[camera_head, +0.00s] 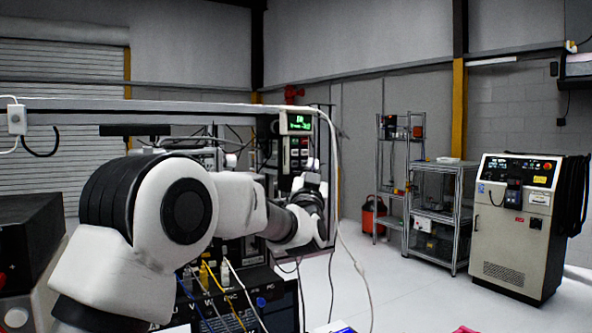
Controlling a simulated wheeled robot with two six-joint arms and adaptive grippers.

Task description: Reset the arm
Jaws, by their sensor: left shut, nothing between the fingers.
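My left arm, white with black joints, fills the left and middle foreground. Its gripper (313,166) is at the far end of the arm, small in the view, pointing up and shut with nothing visible in it. It is just right of and below a panel unit with a green lit display (299,123) on the rack frame. I cannot tell whether the gripper touches the unit. My arm hides much of the rack behind it. My right gripper is not in view.
A rack of equipment with yellow, white and blue cables (208,277) stands close behind my arm. A white cable (345,240) hangs down to its right. Metal shelves (437,215) and a beige control cabinet (514,225) stand further right. Open pale floor (400,290) lies between.

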